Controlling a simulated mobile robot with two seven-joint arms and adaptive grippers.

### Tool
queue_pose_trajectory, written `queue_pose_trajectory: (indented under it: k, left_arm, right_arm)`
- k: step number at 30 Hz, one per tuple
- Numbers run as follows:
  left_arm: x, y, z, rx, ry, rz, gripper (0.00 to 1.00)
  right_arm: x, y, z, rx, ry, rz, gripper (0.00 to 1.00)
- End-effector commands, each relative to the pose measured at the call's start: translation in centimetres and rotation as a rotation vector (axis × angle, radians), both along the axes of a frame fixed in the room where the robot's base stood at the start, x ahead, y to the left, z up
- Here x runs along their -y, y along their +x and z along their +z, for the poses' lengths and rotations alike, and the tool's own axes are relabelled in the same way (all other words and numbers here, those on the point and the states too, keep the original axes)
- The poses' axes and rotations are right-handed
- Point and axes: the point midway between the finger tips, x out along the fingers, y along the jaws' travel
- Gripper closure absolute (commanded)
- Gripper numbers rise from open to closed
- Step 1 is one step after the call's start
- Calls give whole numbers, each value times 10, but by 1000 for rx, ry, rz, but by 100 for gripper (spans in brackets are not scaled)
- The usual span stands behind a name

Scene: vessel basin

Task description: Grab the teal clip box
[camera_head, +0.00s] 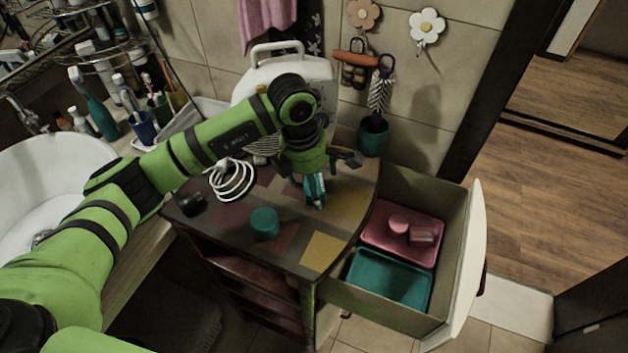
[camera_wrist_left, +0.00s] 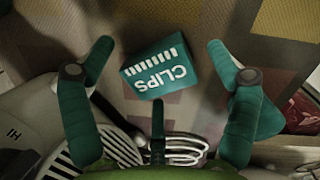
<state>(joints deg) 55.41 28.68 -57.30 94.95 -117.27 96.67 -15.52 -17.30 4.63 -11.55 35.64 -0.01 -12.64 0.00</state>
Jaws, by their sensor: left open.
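The teal clip box (camera_wrist_left: 158,68), with white "CLIPS" lettering and stripes, lies on the patterned cabinet top between my open left fingers in the wrist view. In the head view the clip box (camera_head: 315,190) shows partly under my left gripper (camera_head: 318,175). In the wrist view the left gripper (camera_wrist_left: 160,95) has its teal fingers spread wide on both sides of the box, with a gap on each side. I cannot tell the exact height above it. My right gripper is not in view.
A teal cylinder (camera_head: 265,223), a coiled white cable (camera_head: 233,180) and a dark object (camera_head: 190,203) share the cabinet top. A teal cup (camera_head: 373,137) stands at the back right. The open drawer holds a pink tray (camera_head: 432,258) with pink items and an empty teal tray (camera_head: 388,281).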

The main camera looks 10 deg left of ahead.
Motion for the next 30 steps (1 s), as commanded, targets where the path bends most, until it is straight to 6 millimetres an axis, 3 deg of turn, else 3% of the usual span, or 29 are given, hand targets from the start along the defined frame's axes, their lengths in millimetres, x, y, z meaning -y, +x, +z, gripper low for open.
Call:
queue_pose_trajectory:
  k: [3,8,9,14,30]
  left_arm:
    - [1,0,-5,-1,0,-1,12]
    - [1,0,-6,0,0,-1,12]
    - [1,0,-6,0,0,-1,20]
    - [1,0,-6,0,0,-1,82]
    - [1,1,-1,1,-1,-1,84]
  right_arm:
    - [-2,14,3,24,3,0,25]
    - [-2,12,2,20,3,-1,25]
    - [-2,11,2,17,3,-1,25]
    - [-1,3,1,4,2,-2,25]
    - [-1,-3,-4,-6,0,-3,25]
